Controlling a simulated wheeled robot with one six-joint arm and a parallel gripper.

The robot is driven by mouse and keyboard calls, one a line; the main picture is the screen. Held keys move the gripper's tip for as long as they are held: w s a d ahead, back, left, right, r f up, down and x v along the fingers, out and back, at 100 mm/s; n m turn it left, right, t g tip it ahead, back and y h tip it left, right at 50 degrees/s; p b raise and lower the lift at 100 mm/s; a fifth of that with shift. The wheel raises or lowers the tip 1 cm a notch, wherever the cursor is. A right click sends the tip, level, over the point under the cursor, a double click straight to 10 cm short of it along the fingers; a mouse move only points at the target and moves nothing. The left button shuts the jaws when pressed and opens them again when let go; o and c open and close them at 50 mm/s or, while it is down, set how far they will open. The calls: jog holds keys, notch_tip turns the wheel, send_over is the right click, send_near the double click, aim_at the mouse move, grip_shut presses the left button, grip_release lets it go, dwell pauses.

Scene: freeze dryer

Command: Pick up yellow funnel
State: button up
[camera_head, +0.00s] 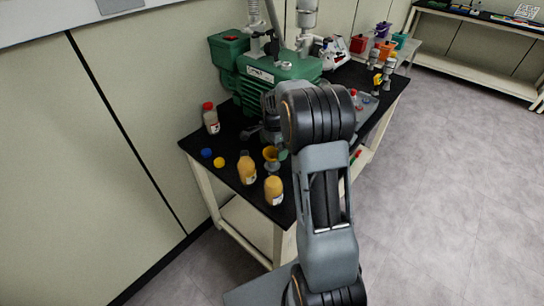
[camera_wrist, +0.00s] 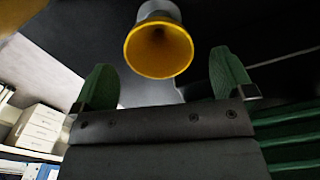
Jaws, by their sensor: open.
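The yellow funnel (camera_head: 271,153) stands near the front of the black table, behind the bottles, in the head view. In the wrist view its wide yellow mouth (camera_wrist: 159,48) faces the camera, with a grey-white part behind it. My gripper (camera_wrist: 164,72) is open, with green-padded fingers on either side of the funnel's lower rim as pictured. The funnel appears just past the fingertips, and I see no contact. In the head view my arm hides most of the gripper; a green finger pad (camera_head: 282,155) shows right beside the funnel.
Two orange-yellow bottles (camera_head: 247,170) (camera_head: 273,190) stand close in front of the funnel. A red-capped bottle (camera_head: 210,118) and blue and yellow caps (camera_head: 206,153) (camera_head: 219,162) are at left. A green pump (camera_head: 265,75) stands behind. The floor at right is clear.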

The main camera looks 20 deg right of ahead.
aim_at(273, 156)
jog(key=shift+f, duration=2.6)
jog(key=shift+c, duration=0.4)
jog(key=c, duration=0.9)
